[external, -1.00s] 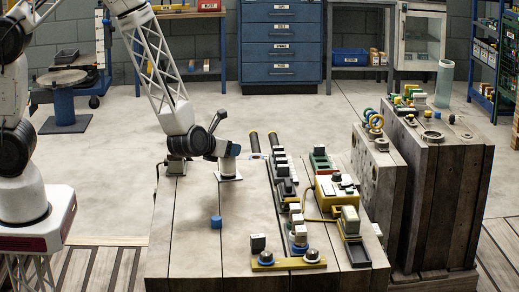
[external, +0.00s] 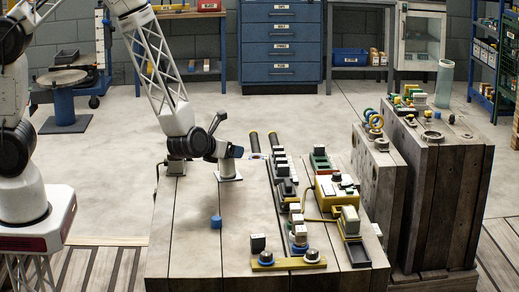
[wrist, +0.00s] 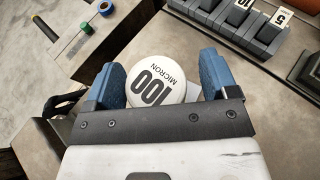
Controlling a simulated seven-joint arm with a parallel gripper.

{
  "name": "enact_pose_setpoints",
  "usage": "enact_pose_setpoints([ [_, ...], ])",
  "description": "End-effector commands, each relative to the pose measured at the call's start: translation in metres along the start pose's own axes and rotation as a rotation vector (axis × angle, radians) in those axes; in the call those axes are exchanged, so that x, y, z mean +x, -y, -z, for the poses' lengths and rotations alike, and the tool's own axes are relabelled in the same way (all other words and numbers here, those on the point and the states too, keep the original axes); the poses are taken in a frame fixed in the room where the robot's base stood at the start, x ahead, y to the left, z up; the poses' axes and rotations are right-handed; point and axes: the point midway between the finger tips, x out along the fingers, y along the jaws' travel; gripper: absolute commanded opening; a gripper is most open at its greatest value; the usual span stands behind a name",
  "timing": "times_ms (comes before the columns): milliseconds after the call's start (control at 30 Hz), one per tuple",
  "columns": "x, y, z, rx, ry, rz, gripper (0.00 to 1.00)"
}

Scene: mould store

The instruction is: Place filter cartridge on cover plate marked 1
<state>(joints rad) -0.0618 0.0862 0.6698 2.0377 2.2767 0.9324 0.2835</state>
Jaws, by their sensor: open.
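The filter cartridge (wrist: 152,84) is a white round piece with "100 MICRON" on its top face. In the wrist view it sits between the blue fingers of my gripper (wrist: 162,78), which is open around it. A corner of a pale plate (wrist: 194,92) shows beside and below the cartridge. In the external view my gripper (external: 230,154) is low over a white plate (external: 229,178) on the bench, and its fingers and arm mostly hide the cartridge. No "1" can be read on the plate. Whether the cartridge rests flat on it is hard to tell.
A dark rack of blocks with numbered labels (wrist: 240,18) stands close on the right. A blue cylinder (external: 216,222) stands on the bare front of the bench. A yellow bar with knobs (external: 289,263) lies at the front right. The bench's front left is clear.

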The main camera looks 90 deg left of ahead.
Motion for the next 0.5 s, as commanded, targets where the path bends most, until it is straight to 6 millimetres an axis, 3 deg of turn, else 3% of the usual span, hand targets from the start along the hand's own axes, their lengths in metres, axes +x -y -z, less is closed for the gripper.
enact_pose_setpoints([
  [267, -0.011, 0.000, -0.002, -0.001, 0.000, 0.000, 0.80],
  [500, -0.037, 0.001, -0.003, -0.001, 0.001, 0.002, 0.80],
])
